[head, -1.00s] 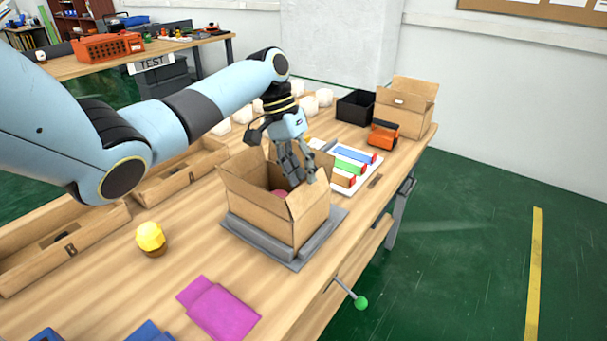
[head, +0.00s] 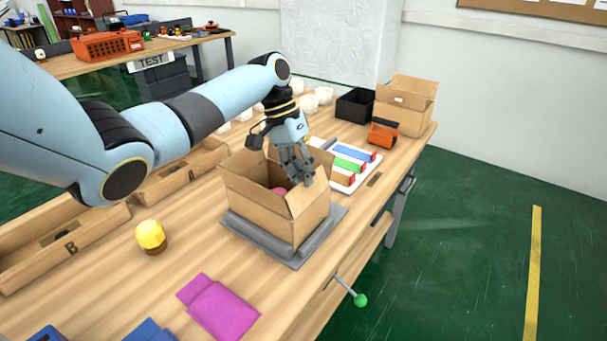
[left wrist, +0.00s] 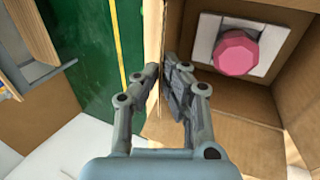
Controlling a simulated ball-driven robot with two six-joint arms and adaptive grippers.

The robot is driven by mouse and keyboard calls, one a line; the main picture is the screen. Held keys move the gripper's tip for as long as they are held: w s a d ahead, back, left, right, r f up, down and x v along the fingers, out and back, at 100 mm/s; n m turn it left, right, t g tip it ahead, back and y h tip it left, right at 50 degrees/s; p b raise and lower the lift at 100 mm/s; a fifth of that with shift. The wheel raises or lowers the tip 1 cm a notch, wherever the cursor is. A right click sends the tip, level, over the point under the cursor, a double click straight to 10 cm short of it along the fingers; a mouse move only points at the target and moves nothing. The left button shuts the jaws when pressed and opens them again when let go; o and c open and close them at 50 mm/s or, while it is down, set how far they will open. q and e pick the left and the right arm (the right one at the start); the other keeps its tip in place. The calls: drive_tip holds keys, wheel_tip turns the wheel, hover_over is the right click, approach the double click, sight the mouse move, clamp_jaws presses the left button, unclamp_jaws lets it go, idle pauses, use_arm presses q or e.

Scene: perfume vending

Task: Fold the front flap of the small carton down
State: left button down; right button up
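The small carton (head: 262,207) stands open on a grey platform (head: 262,246) near the table's right edge. Its flap (head: 309,194) on that edge's side stands up at a slant; it shows nearly edge-on in the left wrist view (left wrist: 153,35). My left gripper (head: 300,180) is over the carton at this flap. Its fingers (left wrist: 161,70) lie on either side of the flap, close together on the board. A pink faceted item (left wrist: 236,52) sits in a white insert (left wrist: 203,38) inside the carton. My right gripper is not in view.
A white tray of coloured blocks (head: 372,173), an orange item (head: 383,134), a black bin (head: 355,106) and another open carton (head: 403,118) stand behind. A yellow-topped item (head: 151,236) and a magenta piece (head: 220,308) lie nearer, with bare tabletop between.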

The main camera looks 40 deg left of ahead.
use_arm(q)
drive_tip(key=shift+a, duration=0.1)
drive_tip(key=a+h+b, duration=0.1)
drive_tip(key=h+b, duration=0.1)
drive_tip(key=b, duration=0.1)
drive_tip(key=a+f+h+b, duration=0.1)
drive_tip(key=h+b, duration=0.1)
drive_tip(key=a+f+h+b, duration=0.1)
drive_tip(key=h+b, duration=0.2)
drive_tip(key=shift+s+f+t+b, duration=0.15)
drive_tip(key=shift+f+t+b, duration=0.15)
drive_tip(key=shift+t, duration=0.1)
drive_tip(key=shift+r, duration=0.1)
drive_tip(key=c, duration=1.5)
unclamp_jaws()
drive_tip(key=shift+c, duration=0.2)
drive_tip(key=v, duration=0.7)
drive_tip(key=shift+a, duration=0.2)
drive_tip(key=shift+r, duration=0.1)
